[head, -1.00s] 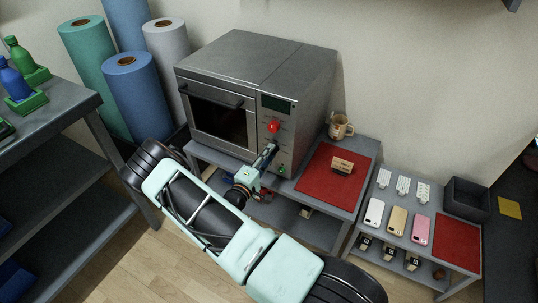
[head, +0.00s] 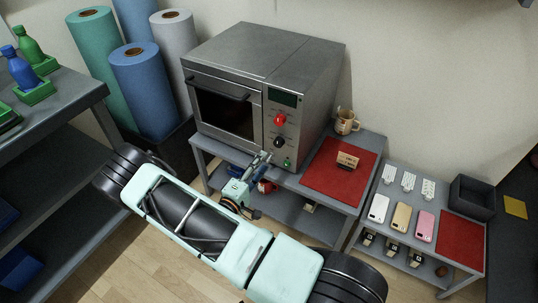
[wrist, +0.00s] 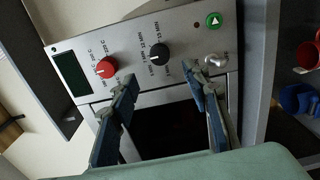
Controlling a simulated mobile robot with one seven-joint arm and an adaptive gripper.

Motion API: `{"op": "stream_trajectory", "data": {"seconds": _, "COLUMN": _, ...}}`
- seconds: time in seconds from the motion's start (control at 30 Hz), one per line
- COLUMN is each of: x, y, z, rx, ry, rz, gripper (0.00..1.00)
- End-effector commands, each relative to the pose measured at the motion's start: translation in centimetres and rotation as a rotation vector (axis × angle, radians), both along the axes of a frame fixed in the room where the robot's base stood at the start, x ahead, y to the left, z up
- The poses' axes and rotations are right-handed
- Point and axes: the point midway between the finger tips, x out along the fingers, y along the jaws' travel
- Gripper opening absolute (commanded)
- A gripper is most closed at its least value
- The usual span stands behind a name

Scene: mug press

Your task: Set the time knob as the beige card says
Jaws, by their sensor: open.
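The black time knob (head: 278,142) is on the oven's front panel, below the red knob (head: 279,119). In the wrist view the black knob (wrist: 158,53) has minute labels around it, too small to read surely; the red knob (wrist: 105,68) is to its left. My gripper (wrist: 157,85) is open and empty, its fingertips apart from the panel and either side of the black knob. In the head view my gripper (head: 264,158) is in front of the panel's lower part. The beige card (head: 347,160) stands on the red mat; its writing is too small to read.
The oven (head: 228,112) stands on a grey bench with the red mat (head: 325,178) and a mug (head: 345,122). A green button (head: 287,162) is low on the panel. A shelf with phones (head: 402,215) is at right. Upright rolls (head: 142,85) stand at left.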

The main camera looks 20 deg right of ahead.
Motion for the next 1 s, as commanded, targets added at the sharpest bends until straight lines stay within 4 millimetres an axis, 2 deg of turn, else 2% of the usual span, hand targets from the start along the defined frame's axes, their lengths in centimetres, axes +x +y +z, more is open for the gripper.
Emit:
{"op": "stream_trajectory", "data": {"seconds": 0.1, "x": -1.0, "y": 1.4, "z": 0.0, "rx": -0.001, "ry": -0.001, "rz": 0.002, "gripper": 0.43}}
{"op": "stream_trajectory", "data": {"seconds": 0.23, "x": -1.6, "y": 2.1, "z": 0.0, "rx": 0.0, "ry": 0.0, "rz": 0.0, "gripper": 0.43}}
{"op": "stream_trajectory", "data": {"seconds": 0.8, "x": -1.7, "y": 2.2, "z": 0.1, "rx": 0.0, "ry": 0.0, "rz": -0.001, "gripper": 0.43}}
{"op": "stream_trajectory", "data": {"seconds": 0.87, "x": -1.6, "y": 2.2, "z": 0.5, "rx": 0.0, "ry": 0.003, "rz": -0.007, "gripper": 0.43}}
{"op": "stream_trajectory", "data": {"seconds": 1.0, "x": -0.7, "y": 1.7, "z": 3.2, "rx": 0.007, "ry": 0.037, "rz": -0.053, "gripper": 0.43}}
